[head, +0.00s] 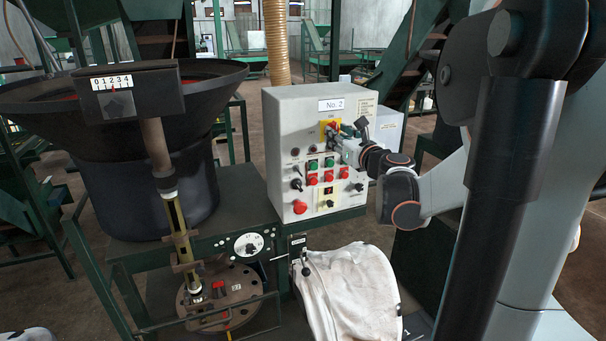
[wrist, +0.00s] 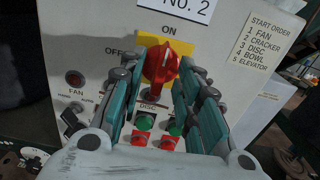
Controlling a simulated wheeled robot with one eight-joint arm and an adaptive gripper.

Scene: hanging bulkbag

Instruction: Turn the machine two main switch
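The No. 2 control box (head: 285,120) is a light grey panel in the middle of the head view. Its main switch is a red rotary handle (wrist: 161,64) on a yellow plate (wrist: 188,47) marked ON at the top and OFF at the left. The handle points up, tilted slightly to the right, near ON. My gripper (wrist: 160,82) faces the panel with its two teal-padded fingers apart, one on each side of the red handle. Whether a finger touches the handle cannot be told. In the head view my gripper (head: 342,143) partly covers the switch.
Below the switch are green buttons (wrist: 147,122), red buttons (wrist: 140,138) and a FAN selector (wrist: 71,116). A start order label (wrist: 267,38) is at the right. A black bowl (head: 130,140) stands left of the box; a white bag (head: 350,290) hangs below.

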